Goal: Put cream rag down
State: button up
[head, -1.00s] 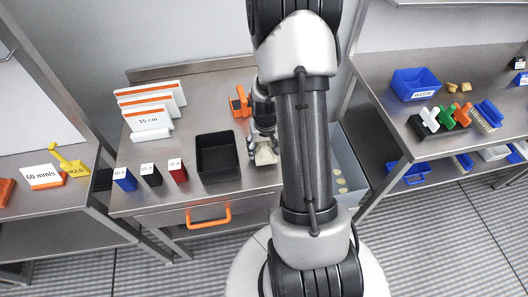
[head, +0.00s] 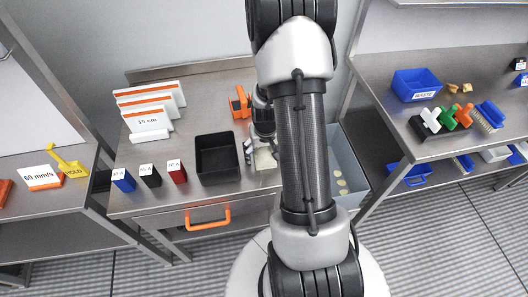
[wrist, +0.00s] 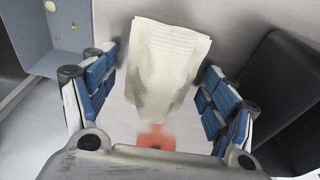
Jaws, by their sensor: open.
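The cream rag (head: 264,160) is right of the black tray, at the worktable's front, partly hidden by my arm in the head view. In the wrist view the ribbed, folded rag (wrist: 168,68) lies between my spread fingers, with visible gaps on both sides. My gripper (wrist: 158,76) is open around the rag, its blue-padded fingers apart from it. In the head view my gripper (head: 261,147) is low over the table and partly hidden by my arm. Whether the whole rag rests flat on the metal cannot be told.
The black tray (head: 201,174) is close on the left. A grey bin (head: 357,178) with round pale pieces is on the right. An orange device (head: 239,102) stands behind. Three small labelled blocks (head: 150,177) line the left front. An orange drawer handle (head: 208,220) is below.

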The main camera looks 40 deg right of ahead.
aim_at(265, 154)
notch_tip(265, 154, up, 12)
jog(key=s+p, duration=0.2)
jog(key=p, duration=0.2)
jog(key=a+r+n+t, duration=0.1)
jog(key=a+r+n, duration=0.2)
jog(key=a+r, duration=1)
jog(key=s+a+r+n+t+y, duration=0.1)
jog(key=s+a+r+n+t, duration=0.1)
jog(key=s+a+r, duration=0.7)
jog(key=s+a+n, duration=0.1)
jog(key=s, duration=0.2)
jog(key=shift+s+a+r, duration=0.3)
jog(key=shift+s+r, duration=0.05)
jog(key=shift+f+b, duration=0.1)
jog(key=shift+b, duration=0.2)
